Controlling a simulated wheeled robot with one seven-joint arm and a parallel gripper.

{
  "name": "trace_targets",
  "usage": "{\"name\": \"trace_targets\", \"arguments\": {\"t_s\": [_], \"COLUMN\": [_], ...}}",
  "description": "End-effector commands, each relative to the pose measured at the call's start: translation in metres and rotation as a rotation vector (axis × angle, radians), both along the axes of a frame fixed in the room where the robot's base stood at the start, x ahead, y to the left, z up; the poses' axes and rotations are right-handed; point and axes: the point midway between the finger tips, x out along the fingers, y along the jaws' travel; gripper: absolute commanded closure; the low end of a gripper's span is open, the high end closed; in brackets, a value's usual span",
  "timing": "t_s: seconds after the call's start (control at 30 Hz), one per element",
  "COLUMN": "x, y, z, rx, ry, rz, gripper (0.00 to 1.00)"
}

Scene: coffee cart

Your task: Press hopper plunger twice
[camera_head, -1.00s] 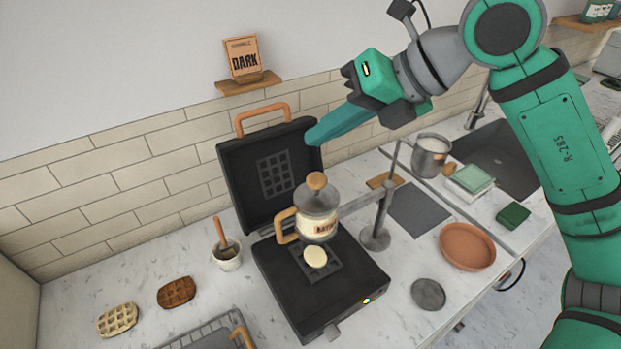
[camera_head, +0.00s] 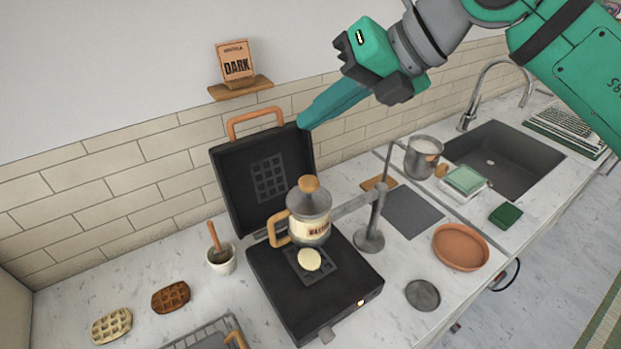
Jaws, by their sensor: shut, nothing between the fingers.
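The batter hopper (camera_head: 309,229) hangs on a metal stand arm over the open black waffle iron (camera_head: 315,290). Its grey lid carries a round wooden plunger knob (camera_head: 308,184), which stands a little above the lid. A small pale round of batter (camera_head: 309,260) lies on the iron's lower plate below the hopper. My gripper (camera_head: 303,122) is shut and empty. In the picture its tip overlaps the top right corner of the iron's raised lid (camera_head: 262,180), above the knob and apart from it.
The stand (camera_head: 370,238) rises right of the iron. A steel pitcher (camera_head: 422,157), a terracotta dish (camera_head: 460,247) and a grey disc (camera_head: 422,294) are farther right. Two waffles and a cup (camera_head: 222,260) with a wooden-handled tool are left. A shelf (camera_head: 240,88) with a "DARK" packet is above.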

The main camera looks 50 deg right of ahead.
Motion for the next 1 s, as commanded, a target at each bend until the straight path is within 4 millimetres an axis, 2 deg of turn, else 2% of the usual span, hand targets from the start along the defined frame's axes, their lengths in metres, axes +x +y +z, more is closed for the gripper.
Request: {"name": "trace_targets", "arguments": {"t_s": [0.4, 0.57, 1.0], "x": [-0.001, -0.001, -0.001], "y": [-0.002, -0.003, -0.002], "z": [0.001, -0.004, -0.056], "rx": [0.001, 0.002, 0.001], "ry": [-0.001, -0.002, 0.000], "rz": [-0.007, -0.008, -0.008], "gripper": [1.00, 1.00, 1.00]}}
